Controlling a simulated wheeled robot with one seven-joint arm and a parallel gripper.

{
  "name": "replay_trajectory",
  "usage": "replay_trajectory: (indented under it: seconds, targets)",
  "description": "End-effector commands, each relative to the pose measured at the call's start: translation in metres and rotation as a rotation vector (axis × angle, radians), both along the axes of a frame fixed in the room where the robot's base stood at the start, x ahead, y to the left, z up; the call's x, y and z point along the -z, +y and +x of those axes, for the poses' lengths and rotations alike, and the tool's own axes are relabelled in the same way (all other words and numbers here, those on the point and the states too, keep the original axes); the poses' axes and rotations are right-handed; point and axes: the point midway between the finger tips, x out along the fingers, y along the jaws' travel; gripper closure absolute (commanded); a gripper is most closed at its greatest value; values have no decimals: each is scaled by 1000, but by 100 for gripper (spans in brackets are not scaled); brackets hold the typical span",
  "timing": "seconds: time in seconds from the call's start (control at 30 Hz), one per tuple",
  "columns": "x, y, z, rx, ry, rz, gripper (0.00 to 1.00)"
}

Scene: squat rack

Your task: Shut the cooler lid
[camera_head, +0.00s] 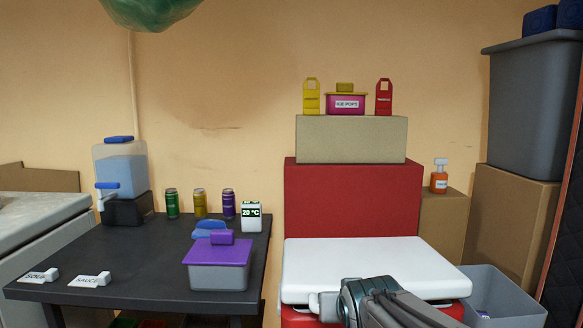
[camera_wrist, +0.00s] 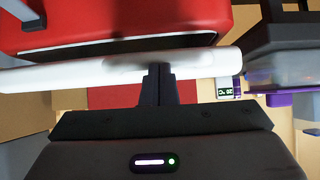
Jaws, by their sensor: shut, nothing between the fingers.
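The cooler has a red body (camera_head: 452,310) and a white lid (camera_head: 375,265), at the lower right of the head view. The lid lies nearly level over the body. In the wrist view the lid (camera_wrist: 60,75) is a white band beside the red body (camera_wrist: 110,18), with a narrow greyish strip between them. I cannot tell whether the lid is fully seated. My gripper (camera_wrist: 160,72) is shut and empty, its fingertips at the lid's edge, touching or very close. In the head view my arm covers part of the cooler's front, and the fingertips are hidden.
A dark table (camera_head: 140,262) on the left holds a purple-lidded box (camera_head: 218,268), cans, a thermometer (camera_head: 251,216) and a water dispenser (camera_head: 121,170). Behind the cooler stands a red box (camera_head: 350,198) under a cardboard box (camera_head: 350,140). A grey bin (camera_head: 505,300) stands right.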

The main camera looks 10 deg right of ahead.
Motion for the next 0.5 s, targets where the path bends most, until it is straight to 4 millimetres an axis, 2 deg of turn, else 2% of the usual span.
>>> replay_trajectory:
  seconds: [0.03, 0.27, 0.5]
  targets:
    - [15, 0, 0, -1, 1, -1, 100]
    - [38, 3, 2, -3, 1, -1, 100]
    - [32, 4, 2, -8, 1, 0, 100]
